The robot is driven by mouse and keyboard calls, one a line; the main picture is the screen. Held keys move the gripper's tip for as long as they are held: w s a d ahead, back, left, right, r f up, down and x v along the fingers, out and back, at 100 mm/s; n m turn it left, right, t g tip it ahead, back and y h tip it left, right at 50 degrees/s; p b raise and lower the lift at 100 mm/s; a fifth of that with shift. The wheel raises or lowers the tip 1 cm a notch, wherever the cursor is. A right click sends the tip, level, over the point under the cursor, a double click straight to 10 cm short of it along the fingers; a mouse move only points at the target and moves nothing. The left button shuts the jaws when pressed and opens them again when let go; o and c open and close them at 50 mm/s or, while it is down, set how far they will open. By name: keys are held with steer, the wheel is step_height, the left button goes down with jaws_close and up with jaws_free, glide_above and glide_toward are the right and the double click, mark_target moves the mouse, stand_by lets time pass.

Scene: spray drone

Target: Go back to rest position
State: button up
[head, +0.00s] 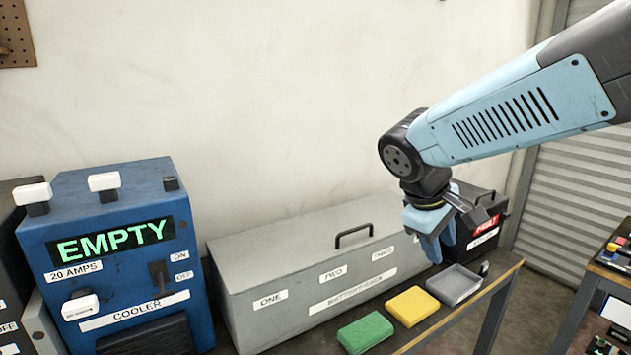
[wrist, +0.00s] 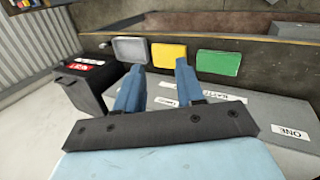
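My gripper (head: 433,245) hangs from the arm at the right of the head view, pointing down above the bench near the grey tray. In the wrist view its two blue fingers (wrist: 158,82) stand apart with a gap between them, and nothing shows in the gap. The arm reaches in from the upper right of the head view.
A blue cooler box (head: 75,228) reading EMPTY stands left. A grey battery case (head: 240,272) with a handle is mid-bench. Green (head: 365,333), yellow (head: 412,306) and grey (head: 454,285) trays line the front edge. A black box with a red label (wrist: 80,88) stands right of the case.

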steer(key=s+d+r+m+t+y, duration=0.1)
steer(key=s+r+m+t+y, duration=0.2)
steer(key=s+m, duration=0.4)
steer(key=shift+s+d+r+y, duration=0.2)
steer(key=shift+r+y, duration=0.45)
steer(key=shift+y, duration=0.15)
